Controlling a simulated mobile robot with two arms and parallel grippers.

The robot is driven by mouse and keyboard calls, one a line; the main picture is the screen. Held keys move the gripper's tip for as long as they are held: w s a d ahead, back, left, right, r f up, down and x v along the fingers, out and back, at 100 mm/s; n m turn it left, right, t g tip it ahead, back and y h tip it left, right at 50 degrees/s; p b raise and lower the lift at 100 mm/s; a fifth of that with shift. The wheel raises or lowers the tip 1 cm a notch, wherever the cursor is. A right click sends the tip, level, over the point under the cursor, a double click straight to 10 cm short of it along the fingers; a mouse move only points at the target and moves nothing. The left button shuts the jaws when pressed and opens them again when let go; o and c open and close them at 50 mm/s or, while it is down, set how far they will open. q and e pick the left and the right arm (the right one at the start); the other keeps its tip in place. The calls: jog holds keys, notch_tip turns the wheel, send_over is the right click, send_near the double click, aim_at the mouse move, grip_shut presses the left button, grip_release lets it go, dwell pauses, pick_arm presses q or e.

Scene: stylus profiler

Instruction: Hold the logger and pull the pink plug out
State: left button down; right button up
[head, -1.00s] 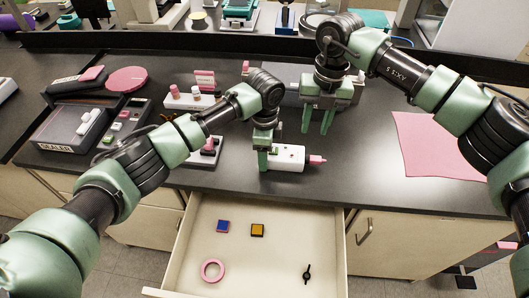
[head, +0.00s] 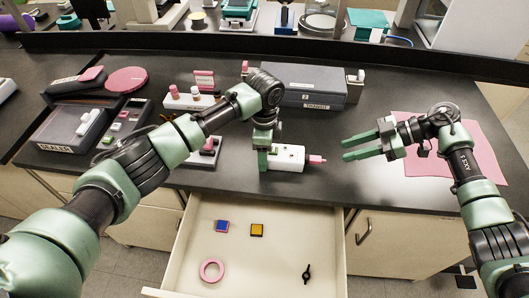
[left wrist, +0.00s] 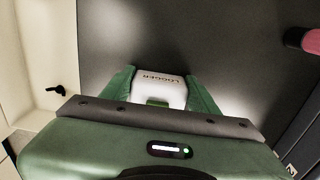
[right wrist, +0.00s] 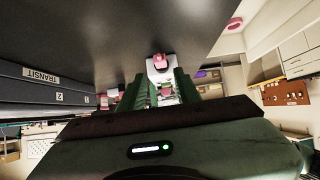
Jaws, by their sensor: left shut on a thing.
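The white logger (head: 289,156) lies on the dark bench near its front edge, above the open drawer. Its label reads LOGGER in the left wrist view (left wrist: 160,80). The pink plug (head: 316,160) sticks out of its right end. My left gripper (head: 266,158) is shut on the logger's left part. My right gripper (head: 346,147) is open and empty, level with the bench, to the right of the plug with its fingers pointing left at it. In the right wrist view the pink plug (right wrist: 160,60) and logger (right wrist: 157,72) show ahead, between the fingers.
An open drawer (head: 240,279) below holds a blue block, a yellow block, a pink ring and a small black item. A grey case (head: 305,88) stands behind the logger. A pink mat (head: 485,155) lies at right.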

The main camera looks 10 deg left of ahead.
aim_at(319, 158)
jog(key=x, duration=0.9)
jog(key=shift+a, duration=0.15)
grip_shut()
dwell(1.5)
